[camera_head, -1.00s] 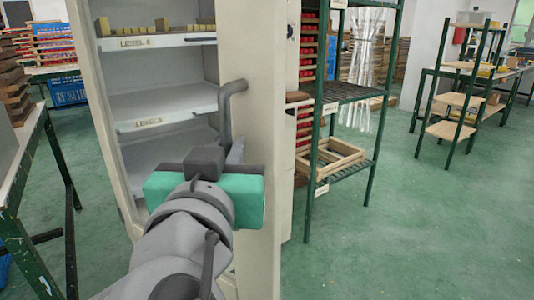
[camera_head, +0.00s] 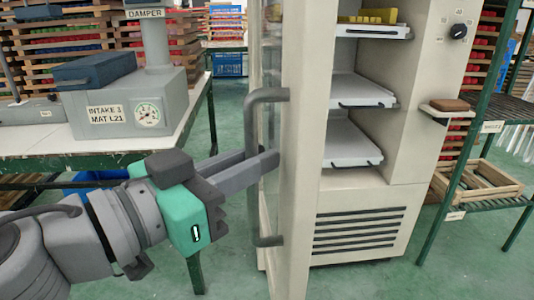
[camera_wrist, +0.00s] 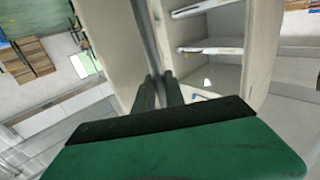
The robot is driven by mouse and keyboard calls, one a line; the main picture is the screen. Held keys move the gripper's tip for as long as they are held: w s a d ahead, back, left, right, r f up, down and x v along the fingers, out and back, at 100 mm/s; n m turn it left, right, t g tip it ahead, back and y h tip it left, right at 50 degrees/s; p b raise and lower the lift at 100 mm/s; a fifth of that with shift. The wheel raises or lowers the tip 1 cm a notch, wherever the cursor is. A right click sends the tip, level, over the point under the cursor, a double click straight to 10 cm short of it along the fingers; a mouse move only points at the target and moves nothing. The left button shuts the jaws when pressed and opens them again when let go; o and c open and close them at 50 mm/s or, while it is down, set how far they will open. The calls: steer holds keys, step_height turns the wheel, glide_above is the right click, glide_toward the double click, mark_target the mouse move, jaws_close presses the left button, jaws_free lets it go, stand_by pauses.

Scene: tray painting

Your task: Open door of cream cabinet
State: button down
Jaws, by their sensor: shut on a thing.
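The cream cabinet (camera_head: 405,130) stands right of centre in the head view. Its door (camera_head: 306,130) stands open, seen nearly edge-on at the left of the opening, with shelves showing to its right. A long grey bar handle (camera_head: 268,95) runs upright on the door's left face. My gripper (camera_head: 264,163) comes from the left and is shut on the middle of the handle; the fingers hide part of the bar. In the wrist view the handle (camera_wrist: 143,35) runs down to the gripper's fingers (camera_wrist: 158,88), with the shelves to the right.
A table at left holds a grey damper machine (camera_head: 125,100) and a blue box (camera_head: 95,70), close above my arm. A green-legged rack with a wooden frame (camera_head: 478,185) stands at right. A small side ledge (camera_head: 447,112) juts from the cabinet. Green floor shows around the cabinet base.

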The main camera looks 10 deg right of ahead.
steer(key=shift+f, duration=0.15)
steer(key=c, duration=1.4)
jaws_free()
